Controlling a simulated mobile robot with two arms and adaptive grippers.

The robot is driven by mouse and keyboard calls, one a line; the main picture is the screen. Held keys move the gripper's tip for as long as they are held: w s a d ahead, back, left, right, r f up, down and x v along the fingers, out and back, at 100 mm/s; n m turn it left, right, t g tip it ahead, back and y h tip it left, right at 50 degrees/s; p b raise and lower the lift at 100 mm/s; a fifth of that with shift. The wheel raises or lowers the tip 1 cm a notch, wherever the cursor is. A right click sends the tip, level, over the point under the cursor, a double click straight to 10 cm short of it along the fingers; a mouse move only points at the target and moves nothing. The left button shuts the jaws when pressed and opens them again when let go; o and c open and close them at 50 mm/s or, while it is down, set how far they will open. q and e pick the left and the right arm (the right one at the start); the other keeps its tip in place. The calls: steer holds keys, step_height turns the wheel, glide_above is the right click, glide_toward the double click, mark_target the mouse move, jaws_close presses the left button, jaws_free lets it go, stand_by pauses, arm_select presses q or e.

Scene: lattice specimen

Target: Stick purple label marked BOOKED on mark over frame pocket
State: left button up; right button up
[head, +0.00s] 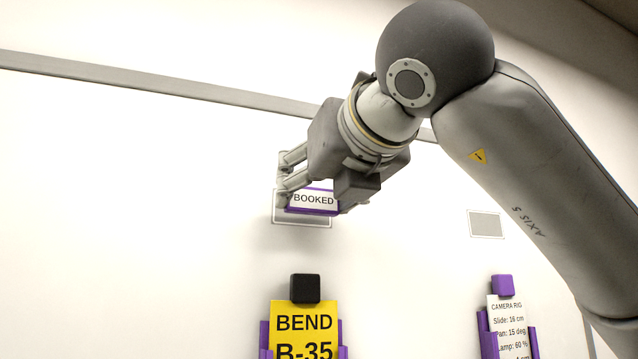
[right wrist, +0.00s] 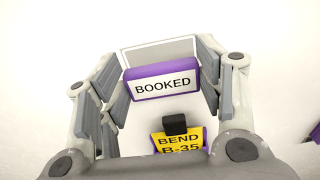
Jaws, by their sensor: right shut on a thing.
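The purple label marked BOOKED (head: 314,200) has a white face and sits between the fingers of my right gripper (head: 292,178), which is shut on it. In the right wrist view the label (right wrist: 162,84) is upright with slight tilt, its text facing the camera. The mark (head: 302,223), a pale grey rectangle with a light border on the wall, lies behind the label. In the right wrist view the mark (right wrist: 158,50) shows above the label. I cannot tell whether label and wall touch. The frame pocket with a yellow BEND B-35 card (head: 304,325) is below. My left gripper is out of view.
A second purple holder with a white CAMERA RIG card (head: 506,315) is at the lower right. A small grey rectangle (head: 486,224) is on the wall above it. A grey rail (head: 160,88) runs across the wall higher up. The wall on the left is bare.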

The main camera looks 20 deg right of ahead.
mark_target(314, 188)
steer(key=shift+w, duration=0.6)
steer(key=shift+w, duration=0.85)
stand_by(0.6)
steer(key=shift+r, duration=0.2)
steer(key=shift+c, duration=0.5)
stand_by(0.4)
steer(key=o, duration=1.1)
steer(key=shift+w+f, duration=0.2)
steer(key=shift+w, duration=0.35)
steer(key=shift+s, duration=0.15)
steer(key=o, duration=0.3)
steer(key=shift+s, duration=0.2)
steer(key=shift+w+a, duration=0.1)
steer(key=shift+w, duration=0.1)
